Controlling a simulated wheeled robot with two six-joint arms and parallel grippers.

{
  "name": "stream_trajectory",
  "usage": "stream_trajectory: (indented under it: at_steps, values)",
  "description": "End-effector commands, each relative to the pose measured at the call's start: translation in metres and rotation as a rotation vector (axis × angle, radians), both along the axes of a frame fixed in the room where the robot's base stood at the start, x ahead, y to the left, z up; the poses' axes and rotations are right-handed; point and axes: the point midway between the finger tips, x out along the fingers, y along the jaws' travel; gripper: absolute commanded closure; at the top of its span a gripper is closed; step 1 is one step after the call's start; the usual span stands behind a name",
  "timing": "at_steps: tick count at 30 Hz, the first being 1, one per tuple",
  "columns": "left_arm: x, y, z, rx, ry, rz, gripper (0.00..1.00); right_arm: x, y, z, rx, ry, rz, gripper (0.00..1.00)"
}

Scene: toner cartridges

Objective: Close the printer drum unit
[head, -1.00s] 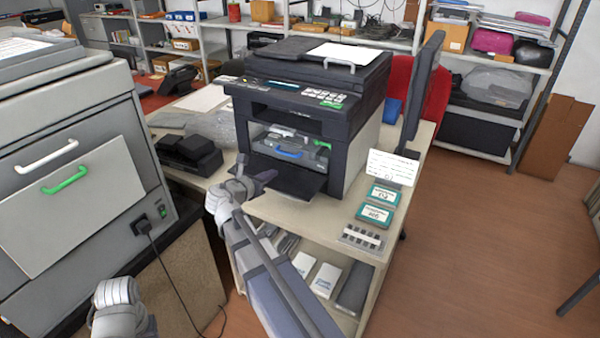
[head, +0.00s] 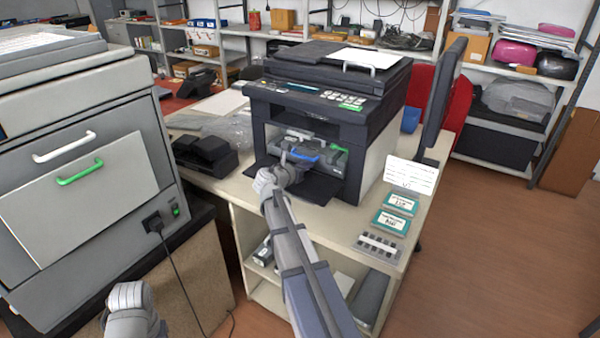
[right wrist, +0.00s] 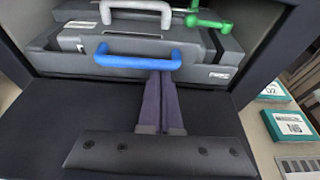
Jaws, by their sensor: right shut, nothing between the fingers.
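The black printer (head: 318,100) stands on the table with its front cover (head: 318,188) folded down. Inside the open front is the dark grey drum unit (right wrist: 210,72) with a blue handle (right wrist: 137,62), a light grey handle and a green lever (right wrist: 208,20). The blue handle also shows in the head view (head: 306,158). My right gripper (head: 286,158) is shut and empty above the lowered cover. In the right wrist view its fingertips (right wrist: 160,76) are at the blue handle; I cannot tell whether they touch it.
Teal-labelled boxes (head: 392,222) and a white card (head: 412,176) lie right of the printer. A black device (head: 206,156) sits to its left. A large grey machine (head: 75,150) stands at the far left. A monitor stands behind right.

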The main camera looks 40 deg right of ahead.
Motion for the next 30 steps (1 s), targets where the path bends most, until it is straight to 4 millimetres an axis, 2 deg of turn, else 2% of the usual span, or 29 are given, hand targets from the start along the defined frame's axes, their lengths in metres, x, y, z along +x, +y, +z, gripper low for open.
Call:
stream_trajectory:
  at_steps: [5, 17, 20, 27, 30]
  values:
    - [0.000, 0.000, 0.000, 0.000, 0.000, 0.000, 0.44, 0.004, -0.010, 0.000, 0.000, 0.000, 0.000, 1.00]
    - [0.000, 0.000, 0.000, 0.000, 0.000, 0.000, 0.44, 0.005, -0.012, 0.000, 0.000, 0.001, 0.000, 1.00]
    - [0.000, 0.000, 0.000, 0.000, 0.000, 0.000, 0.44, 0.009, -0.019, 0.000, 0.000, 0.001, -0.001, 1.00]
    - [0.000, 0.000, 0.000, 0.000, 0.000, 0.000, 0.44, 0.024, -0.056, 0.000, -0.001, 0.000, -0.002, 1.00]
    - [0.000, 0.000, 0.000, 0.000, 0.000, 0.000, 0.44, 0.024, -0.059, 0.000, -0.001, 0.000, 0.000, 1.00]
